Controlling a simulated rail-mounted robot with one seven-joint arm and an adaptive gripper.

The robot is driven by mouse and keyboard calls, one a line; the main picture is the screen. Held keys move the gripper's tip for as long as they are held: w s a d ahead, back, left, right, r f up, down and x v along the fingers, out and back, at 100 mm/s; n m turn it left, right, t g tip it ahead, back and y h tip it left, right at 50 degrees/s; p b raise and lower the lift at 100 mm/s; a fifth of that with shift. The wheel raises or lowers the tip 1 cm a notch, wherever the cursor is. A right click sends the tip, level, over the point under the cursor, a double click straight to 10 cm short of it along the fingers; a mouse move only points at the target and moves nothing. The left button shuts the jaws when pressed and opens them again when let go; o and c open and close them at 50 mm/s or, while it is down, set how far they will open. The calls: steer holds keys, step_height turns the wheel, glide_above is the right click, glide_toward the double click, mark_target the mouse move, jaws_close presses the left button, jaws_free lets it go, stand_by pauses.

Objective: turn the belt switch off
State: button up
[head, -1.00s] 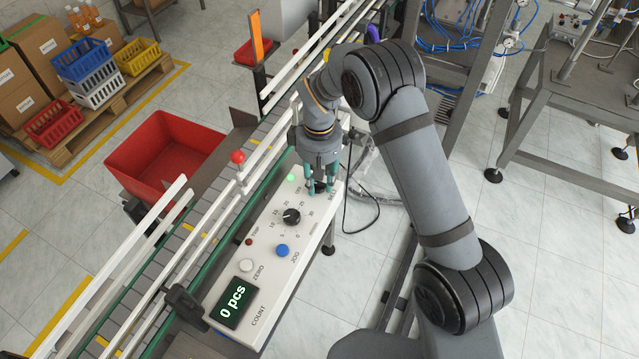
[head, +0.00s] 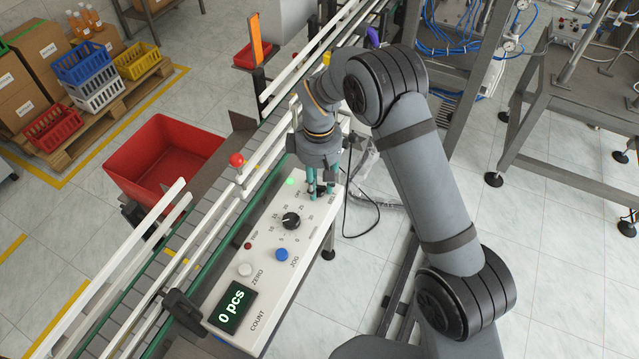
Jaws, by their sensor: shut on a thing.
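The control box (head: 262,262) stands beside the conveyor belt with a white top panel. My gripper (head: 321,195) points down at the far end of this panel, its teal fingers shut on the belt switch (head: 323,204), a dark knob mostly hidden by the fingers. The lettering next to it is partly covered, so I cannot read the switch's position. A green light (head: 290,182) glows next to the gripper. The display (head: 232,306) reads 0 pcs.
The panel also holds a black dial (head: 291,221), a blue JOG button (head: 281,254), a white ZERO button (head: 245,269) and a small red TRIP lamp (head: 248,246). A red ball-topped post (head: 237,159) stands by the belt rail. A red bin (head: 165,150) is left of the conveyor.

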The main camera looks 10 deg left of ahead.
mark_target(318, 187)
steer(key=o, duration=0.8)
steer(key=shift+w+a+r, duration=0.1)
steer(key=shift+a+r, duration=0.1)
steer(key=shift+a, duration=0.15)
steer(key=shift+c, duration=0.2)
steer(key=o, duration=0.3)
steer(key=shift+f, duration=0.1)
steer(key=shift+o, duration=0.2)
steer(key=shift+d, duration=0.1)
steer(key=shift+d, duration=0.1)
step_height(318, 187, up, 12)
